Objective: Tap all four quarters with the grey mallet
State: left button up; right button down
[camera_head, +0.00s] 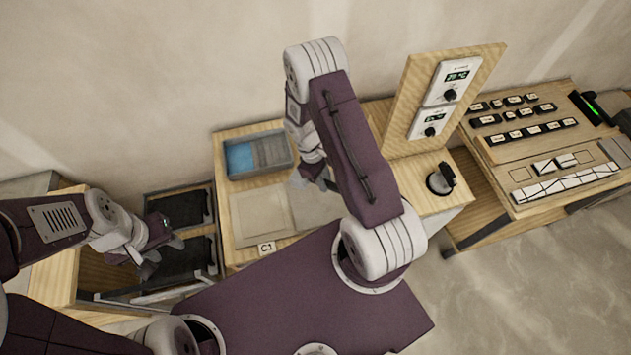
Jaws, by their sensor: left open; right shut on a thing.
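A pale beige tile (260,214) lies on the wooden bench (241,253) behind a small C1 label, with a greyer square (314,208) beside it on the right. My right gripper (318,180) is low over the back of that grey square, largely covered by my own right arm. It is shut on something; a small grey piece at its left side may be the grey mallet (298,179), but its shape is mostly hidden. My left gripper (158,250) is open and empty, left of the bench, above black drawers or trays.
A grey tray with a blue part (238,157) stands at the bench's back left. An upright wooden board with two dials (402,138) and a black knob (440,180) are on the right. A key-covered panel (545,150) stands further right. Black trays (180,208) lie left.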

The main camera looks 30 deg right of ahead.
jog(key=shift+d+f, duration=0.1)
jog(key=shift+d, duration=0.15)
jog(key=shift+s+d+f, duration=0.1)
jog(key=shift+f, duration=0.05)
jog(key=shift+f+b, duration=0.3)
jog(key=shift+b, duration=0.2)
jog(key=f+b, duration=0.6)
jog(key=f, duration=0.1)
jog(key=shift+a+f, duration=0.2)
jog(key=shift+f, duration=0.2)
jog(key=shift+a+r, duration=0.15)
jog(key=shift+r, duration=0.05)
pick_arm(q)
notch_tip(320, 180, down, 3)
jog(key=p, duration=0.3)
jog(key=shift+s+f+p, duration=0.1)
jog(key=shift+p, duration=0.25)
pick_arm(e)
notch_tip(320, 180, up, 4)
jog(key=shift+r, duration=0.25)
